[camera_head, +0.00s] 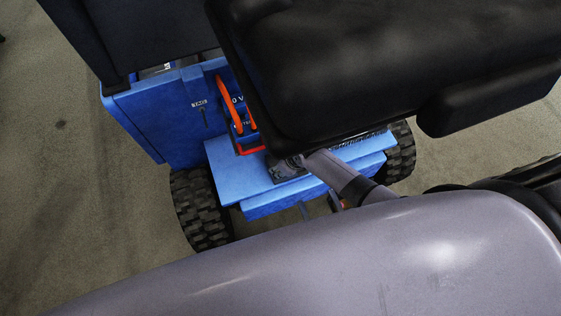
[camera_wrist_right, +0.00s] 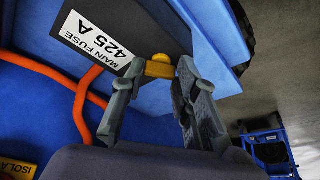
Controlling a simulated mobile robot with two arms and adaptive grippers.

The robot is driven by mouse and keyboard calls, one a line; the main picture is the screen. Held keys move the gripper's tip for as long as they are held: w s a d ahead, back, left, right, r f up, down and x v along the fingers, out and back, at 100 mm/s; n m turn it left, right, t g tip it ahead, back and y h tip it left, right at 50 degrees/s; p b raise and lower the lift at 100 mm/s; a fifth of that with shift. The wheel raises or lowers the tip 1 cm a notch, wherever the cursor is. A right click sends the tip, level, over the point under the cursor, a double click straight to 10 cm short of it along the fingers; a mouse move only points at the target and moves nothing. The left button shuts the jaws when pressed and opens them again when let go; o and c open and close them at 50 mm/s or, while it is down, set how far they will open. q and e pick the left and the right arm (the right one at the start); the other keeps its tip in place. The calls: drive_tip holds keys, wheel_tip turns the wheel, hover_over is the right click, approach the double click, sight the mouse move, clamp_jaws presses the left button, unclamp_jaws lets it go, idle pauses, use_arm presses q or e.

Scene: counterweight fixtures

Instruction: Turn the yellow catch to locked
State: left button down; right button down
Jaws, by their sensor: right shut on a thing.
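The yellow catch (camera_wrist_right: 160,67) shows in the right wrist view as a small yellow piece on a blue panel, beside the fuse label. My right gripper (camera_wrist_right: 162,70) has its two grey fingers on either side of the catch and is shut on it. My left gripper is not in view.
The blue vehicle (camera_head: 158,118) stands on black wheels (camera_head: 202,208). Orange cables (camera_wrist_right: 82,98) run close left of my right fingers, near a white "MAIN FUSE 425 A" label (camera_wrist_right: 97,40). A blue ledge (camera_wrist_right: 208,25) lies close on the right. Another blue machine (camera_wrist_right: 268,148) stands farther off.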

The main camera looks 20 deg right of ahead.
drive_tip(key=m+p, duration=0.1)
drive_tip(key=m+h+p, duration=0.1)
drive_tip(key=m, duration=0.1)
drive_tip(key=shift+a+r+m+t, duration=0.1)
drive_tip(key=shift+a+m+t, duration=0.2)
drive_tip(key=shift+t, duration=0.1)
drive_tip(key=shift+m+h+p, duration=0.35)
drive_tip(key=shift+m+h, duration=0.45)
drive_tip(key=shift+m, duration=0.9)
drive_tip(key=c, duration=1.2)
unclamp_jaws()
drive_tip(key=shift+c, duration=0.2)
drive_tip(key=v, duration=1.2)
drive_tip(key=shift+s, duration=0.1)
